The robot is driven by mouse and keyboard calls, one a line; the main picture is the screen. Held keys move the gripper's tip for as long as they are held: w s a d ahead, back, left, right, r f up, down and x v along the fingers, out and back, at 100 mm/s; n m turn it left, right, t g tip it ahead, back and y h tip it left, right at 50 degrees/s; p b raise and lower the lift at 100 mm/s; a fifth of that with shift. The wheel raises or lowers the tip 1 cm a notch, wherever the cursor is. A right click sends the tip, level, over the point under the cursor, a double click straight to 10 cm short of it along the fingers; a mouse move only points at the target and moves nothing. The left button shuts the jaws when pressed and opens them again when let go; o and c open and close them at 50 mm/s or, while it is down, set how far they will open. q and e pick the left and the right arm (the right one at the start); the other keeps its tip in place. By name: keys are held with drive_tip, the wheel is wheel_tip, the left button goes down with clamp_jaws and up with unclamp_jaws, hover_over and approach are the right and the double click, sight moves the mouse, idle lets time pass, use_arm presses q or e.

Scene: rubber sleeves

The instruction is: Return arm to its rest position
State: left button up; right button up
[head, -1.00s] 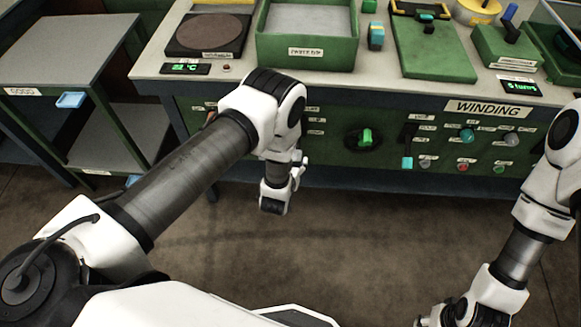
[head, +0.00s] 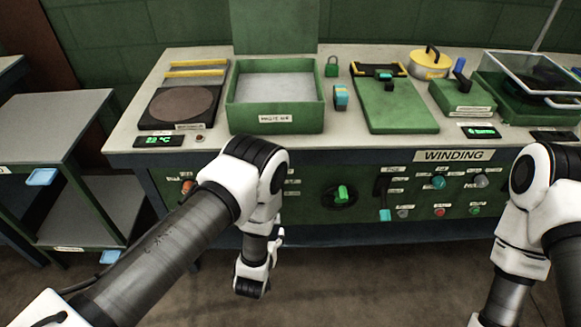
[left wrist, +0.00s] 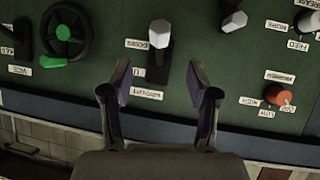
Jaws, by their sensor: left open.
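My left arm (head: 165,250) comes in from the lower left and bends down in front of the bench's control panel. Its wrist (head: 252,275) hangs low over the floor. The fingers of my left gripper cannot be made out in the head view. In the left wrist view, my left gripper (left wrist: 160,80) is open and empty, with its two fingers spread in front of the green panel. My right arm (head: 525,230) hangs at the right edge; its gripper is not in view.
The bench panel carries a green knob (head: 343,194), an orange knob (left wrist: 277,95) and a white-tipped lever (left wrist: 160,35). On the bench stand a green tray (head: 275,122), a green board (head: 397,105) and a yellow pot (head: 430,66). A grey shelf cart (head: 55,125) stands left.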

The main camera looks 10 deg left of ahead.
use_arm(q)
drive_tip(key=s+a+r+g, duration=0.2)
drive_tip(key=s+a+g, duration=0.2)
drive_tip(key=s+a, duration=0.25)
drive_tip(key=s+m+g+h, duration=0.1)
drive_tip(key=s+g, duration=0.7)
drive_tip(key=s, duration=1.4)
drive_tip(key=shift+d+f+m+g+h, duration=0.3)
drive_tip(key=shift+d+f+m+h, duration=0.1)
drive_tip(key=shift+m, duration=0.4)
